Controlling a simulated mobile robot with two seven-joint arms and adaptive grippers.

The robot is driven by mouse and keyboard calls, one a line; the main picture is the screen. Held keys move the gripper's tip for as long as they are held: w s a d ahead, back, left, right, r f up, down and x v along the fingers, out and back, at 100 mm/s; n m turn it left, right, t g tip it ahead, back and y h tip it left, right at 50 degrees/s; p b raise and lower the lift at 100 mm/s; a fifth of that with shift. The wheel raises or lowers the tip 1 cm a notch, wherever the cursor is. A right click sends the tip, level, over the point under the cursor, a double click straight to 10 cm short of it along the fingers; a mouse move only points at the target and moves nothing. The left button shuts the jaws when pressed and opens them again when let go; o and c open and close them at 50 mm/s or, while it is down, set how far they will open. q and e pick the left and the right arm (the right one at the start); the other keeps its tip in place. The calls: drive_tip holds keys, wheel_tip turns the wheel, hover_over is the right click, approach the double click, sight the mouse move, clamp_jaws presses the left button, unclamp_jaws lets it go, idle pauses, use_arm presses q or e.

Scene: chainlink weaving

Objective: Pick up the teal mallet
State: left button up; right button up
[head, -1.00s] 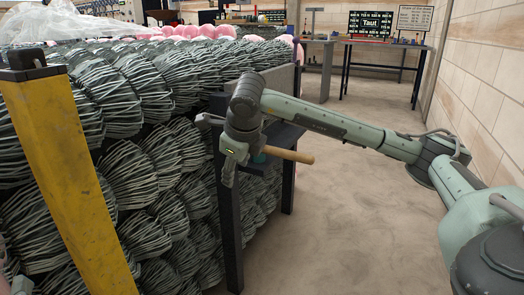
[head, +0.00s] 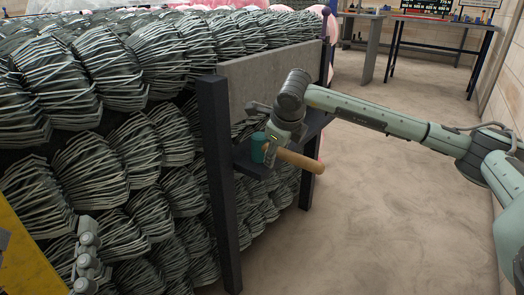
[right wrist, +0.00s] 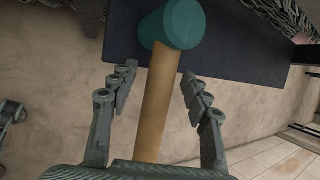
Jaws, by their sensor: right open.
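The teal mallet (head: 258,148) lies on a small dark shelf (head: 243,162) at the end of the rack. Its wooden handle (head: 304,162) sticks out past the shelf edge to the right. My right gripper (head: 272,148) is at the mallet and hides part of it. In the right wrist view, the mallet's teal head (right wrist: 182,25) is at the top. My open right gripper (right wrist: 159,76) has one finger on each side of the handle, with gaps visible. A grey-green part of what looks like my left gripper (head: 88,255) shows at lower left; its opening is unclear.
Coils of grey wire (head: 100,150) fill the rack left of the shelf. A dark upright post (head: 218,190) and a grey panel (head: 270,82) stand close to my right gripper. The concrete floor (head: 390,220) to the right is clear. Workbenches (head: 440,22) stand at the back.

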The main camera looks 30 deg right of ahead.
drive_tip(key=shift+w+f, duration=0.1)
drive_tip(key=shift+f, duration=0.15)
drive_tip(key=shift+c, duration=0.6)
drive_tip(key=shift+d, duration=0.1)
clamp_jaws()
drive_tip(key=shift+r, duration=0.2)
